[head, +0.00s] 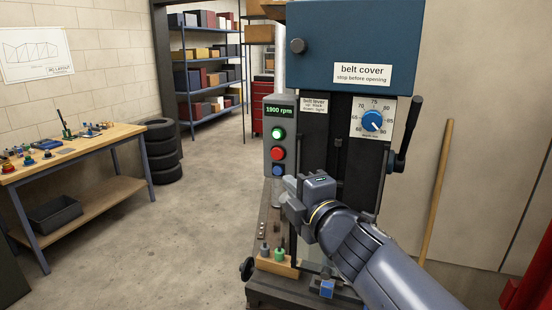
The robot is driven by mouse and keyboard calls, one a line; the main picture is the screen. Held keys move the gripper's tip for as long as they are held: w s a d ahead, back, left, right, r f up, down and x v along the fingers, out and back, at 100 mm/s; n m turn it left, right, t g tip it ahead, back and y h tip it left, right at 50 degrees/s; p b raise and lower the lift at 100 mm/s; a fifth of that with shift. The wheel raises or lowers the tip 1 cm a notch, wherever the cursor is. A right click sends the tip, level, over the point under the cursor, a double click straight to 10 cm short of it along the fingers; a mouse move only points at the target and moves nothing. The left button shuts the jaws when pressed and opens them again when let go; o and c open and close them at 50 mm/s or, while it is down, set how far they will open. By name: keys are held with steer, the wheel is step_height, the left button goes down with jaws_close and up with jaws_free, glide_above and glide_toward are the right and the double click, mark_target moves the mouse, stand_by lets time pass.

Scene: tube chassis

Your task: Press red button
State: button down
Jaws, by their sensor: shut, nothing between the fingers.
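The red button (278,154) is a round red cap on the grey control panel (269,107) at the left side of the drill machine. A lit green button (278,134) is above it and a blue button (278,171) below it. The panel's display reads 1900 rpm. My gripper (290,190) is shut and empty, a little below and right of the buttons in the picture. It appears apart from the red button, but its exact distance from the panel is hard to tell.
A dial (373,121) and a black lever (408,135) are to the right. A wooden block with small tools (277,265) sits below.

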steer(key=p, duration=0.1)
glide_toward(272, 154)
steer(key=w+a, duration=0.3)
steer(key=w, duration=0.1)
steer(key=shift+w+d+p, duration=0.25)
steer(key=shift+w+p, duration=0.2)
steer(key=shift+w, duration=0.2)
